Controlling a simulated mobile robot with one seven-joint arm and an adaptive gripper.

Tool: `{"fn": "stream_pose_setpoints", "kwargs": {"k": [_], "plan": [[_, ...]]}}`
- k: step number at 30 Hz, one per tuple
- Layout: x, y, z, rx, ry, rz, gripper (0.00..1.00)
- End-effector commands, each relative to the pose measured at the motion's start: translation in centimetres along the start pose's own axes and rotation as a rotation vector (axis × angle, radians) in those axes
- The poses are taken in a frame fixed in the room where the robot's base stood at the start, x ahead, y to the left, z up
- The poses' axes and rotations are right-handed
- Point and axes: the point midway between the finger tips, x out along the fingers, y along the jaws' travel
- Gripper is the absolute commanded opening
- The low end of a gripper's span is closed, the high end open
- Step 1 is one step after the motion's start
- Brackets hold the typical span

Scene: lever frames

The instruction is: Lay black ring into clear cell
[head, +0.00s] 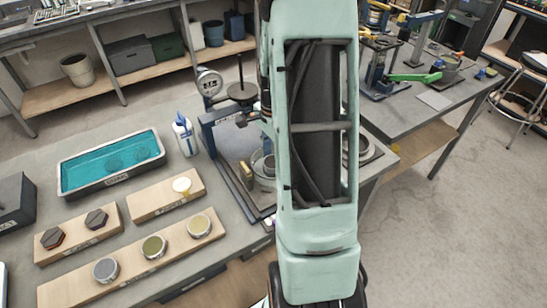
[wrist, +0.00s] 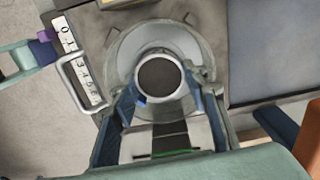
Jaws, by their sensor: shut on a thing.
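In the wrist view, the black ring (wrist: 159,76), a pale rim around a dark round face, sits between the two blue fingertips of my gripper (wrist: 161,92). The gripper is shut on it. Behind it is the clear cell (wrist: 188,38), a wide translucent round dish. The ring covers the lower middle part of the cell, off-centre toward the picture's bottom. I cannot tell whether it hangs above the cell or touches its floor. In the head view my arm hides the gripper and the ring.
A blue load frame (head: 217,142) with a dial stands at the bench edge. To its left are a tray of teal liquid (head: 75,166), a spray bottle (head: 185,136) and wooden boards holding several round samples (head: 154,246). In the wrist view a numbered plate (wrist: 81,78) and metal handle lie left of the cell.

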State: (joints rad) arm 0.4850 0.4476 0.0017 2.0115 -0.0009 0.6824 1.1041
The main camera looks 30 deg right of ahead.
Motion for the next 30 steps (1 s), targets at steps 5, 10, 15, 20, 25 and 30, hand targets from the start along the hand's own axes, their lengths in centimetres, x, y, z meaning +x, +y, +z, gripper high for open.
{"fn": "stream_pose_setpoints", "kwargs": {"k": [5, 10, 15, 20, 25, 30], "plan": [[0.1, 0.0, 0.0, 0.000, 0.000, -0.001, 0.12], [0.1, 0.0, 0.0, 0.000, 0.000, -0.001, 0.51], [0.1, 0.0, 0.0, 0.000, 0.000, 0.000, 0.62], [0.1, 0.0, 0.0, 0.000, 0.000, 0.000, 0.62], [-1.2, -0.1, 0.0, 0.000, 0.001, -0.002, 0.62], [-4.7, -0.2, 0.0, -0.001, 0.003, -0.006, 0.62]]}}
